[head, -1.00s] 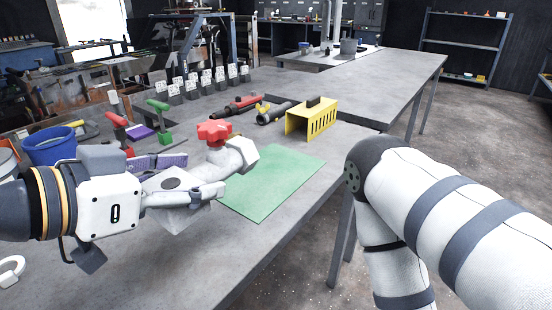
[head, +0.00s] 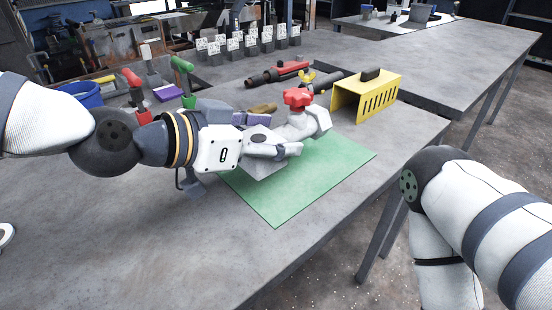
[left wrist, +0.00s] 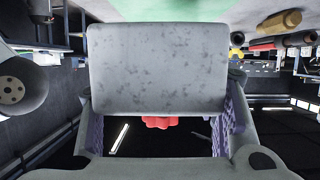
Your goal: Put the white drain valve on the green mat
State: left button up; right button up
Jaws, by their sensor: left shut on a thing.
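The white drain valve (head: 301,127) has a red star-shaped handle (head: 297,98) on top. My left gripper (head: 283,148) is shut on the valve and holds it over the far left part of the green mat (head: 292,198). I cannot tell whether the valve touches the mat. In the left wrist view, a pale speckled block (left wrist: 157,68) fills the middle, with the red handle (left wrist: 160,122) below it and a strip of green mat (left wrist: 200,10) at the top. My right gripper is out of view.
A yellow slotted cover (head: 367,95) stands just beyond the mat. A red tool (head: 280,74) and a dark fitting with a yellow handle (head: 318,83) lie behind the valve. Green-handled (head: 183,85) and red-handled (head: 137,95) valves stand left. The mat's front is clear.

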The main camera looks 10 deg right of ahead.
aim_at(275, 175)
pick_arm(q)
jog(key=w+f, duration=0.2)
jog(key=shift+w+d+f, duration=0.15)
jog(key=shift+d+f, duration=0.25)
jog(key=f, duration=0.1)
jog(key=f+b, duration=0.1)
jog(key=f, duration=0.1)
jog(key=shift+w+d+f, duration=0.1)
jog(key=shift+w+f, duration=0.1)
jog(key=shift+f, duration=0.05)
jog(key=shift+r, duration=0.15)
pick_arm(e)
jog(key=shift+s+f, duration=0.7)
pick_arm(q)
jog(key=o, duration=1.4)
jog(key=shift+f, duration=0.25)
